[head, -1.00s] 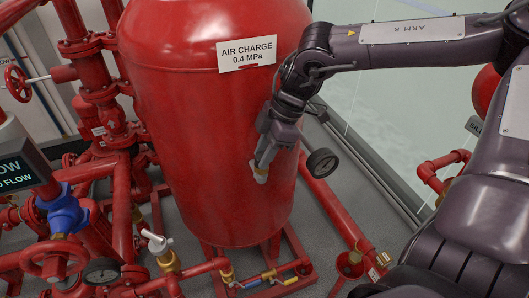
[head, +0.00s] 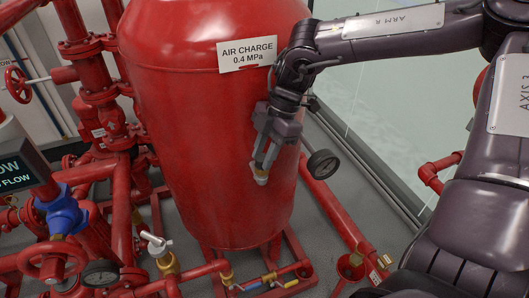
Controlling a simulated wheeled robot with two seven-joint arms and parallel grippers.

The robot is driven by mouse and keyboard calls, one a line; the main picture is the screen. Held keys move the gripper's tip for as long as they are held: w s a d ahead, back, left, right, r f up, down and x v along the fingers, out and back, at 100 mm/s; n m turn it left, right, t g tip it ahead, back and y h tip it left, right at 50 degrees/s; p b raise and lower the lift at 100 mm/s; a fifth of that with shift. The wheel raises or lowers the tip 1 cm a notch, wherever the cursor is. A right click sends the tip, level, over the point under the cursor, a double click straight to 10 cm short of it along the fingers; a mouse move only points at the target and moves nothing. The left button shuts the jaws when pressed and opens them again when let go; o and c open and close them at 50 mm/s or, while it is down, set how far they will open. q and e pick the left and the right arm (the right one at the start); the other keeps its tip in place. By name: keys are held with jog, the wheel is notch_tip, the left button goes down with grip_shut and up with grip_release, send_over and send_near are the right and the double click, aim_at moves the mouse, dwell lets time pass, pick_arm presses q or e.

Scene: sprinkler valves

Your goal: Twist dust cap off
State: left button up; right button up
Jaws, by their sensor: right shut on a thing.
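The large red tank (head: 205,140) stands in the middle with an AIR CHARGE 0.4 MPa label (head: 247,55) on its front. My right gripper (head: 263,168) is at the tank's lower right front, pointing down. Its fingers are shut on a small dust cap, which they mostly cover. I cannot tell whether the cap is still joined to a valve stem. My left gripper is out of view.
A round black gauge (head: 322,163) sits just right of my right gripper. Red pipes and valves (head: 105,110) crowd the left side. Grey floor shows at the right.

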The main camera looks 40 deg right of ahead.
aim_at(257, 159)
jog(key=o, duration=1.1)
jog(key=shift+o, duration=0.2)
jog(key=shift+r+p, duration=1.2)
jog(key=shift+r, duration=0.8)
